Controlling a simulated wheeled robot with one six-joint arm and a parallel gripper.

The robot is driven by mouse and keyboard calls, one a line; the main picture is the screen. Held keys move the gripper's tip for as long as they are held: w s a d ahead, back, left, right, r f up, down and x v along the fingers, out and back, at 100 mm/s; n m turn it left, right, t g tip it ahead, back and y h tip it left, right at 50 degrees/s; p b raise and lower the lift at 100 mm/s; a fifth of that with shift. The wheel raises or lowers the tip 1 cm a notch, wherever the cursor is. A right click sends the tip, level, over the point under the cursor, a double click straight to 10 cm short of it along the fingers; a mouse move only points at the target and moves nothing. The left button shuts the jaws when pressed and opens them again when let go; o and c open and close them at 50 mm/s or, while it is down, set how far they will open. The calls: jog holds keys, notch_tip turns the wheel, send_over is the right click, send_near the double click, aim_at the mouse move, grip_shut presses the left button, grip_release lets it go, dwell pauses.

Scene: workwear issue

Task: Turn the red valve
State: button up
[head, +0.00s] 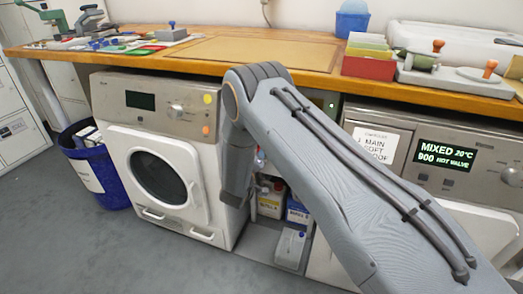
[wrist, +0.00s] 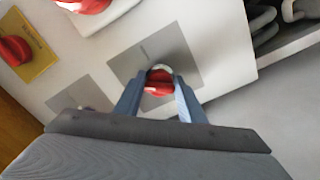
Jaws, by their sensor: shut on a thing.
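In the wrist view, a red valve handle (wrist: 158,90) sits in front of a grey square plate (wrist: 178,52) on a white panel. My gripper (wrist: 160,79) has one finger on each side of it and is shut on it. A pale rounded part shows just beyond the red handle. A second red knob (wrist: 14,50) is on a yellow label plate at the left. Another red part (wrist: 84,5) on a white mount is cut off by the top edge. In the head view, my arm hides the valve and the gripper.
A white front-loading machine (head: 165,160) stands left of my arm, with a blue bin (head: 97,175) beside it. Containers (head: 271,200) stand in the gap under the wooden counter (head: 205,57). Grey floor is clear at front left.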

jog(key=n, duration=0.3)
jog(key=shift+n, duration=0.4)
jog(key=shift+n+p, duration=0.4)
jog(key=shift+n, duration=1.3)
jog(key=o, duration=1)
jog(key=shift+o, duration=0.2)
jog(key=shift+s+r, duration=0.1)
jog(key=shift+s, duration=0.05)
jog(key=v, duration=0.7)
jog(key=shift+s+p, duration=0.3)
jog(key=shift+p, duration=0.15)
jog(key=shift+a, duration=0.1)
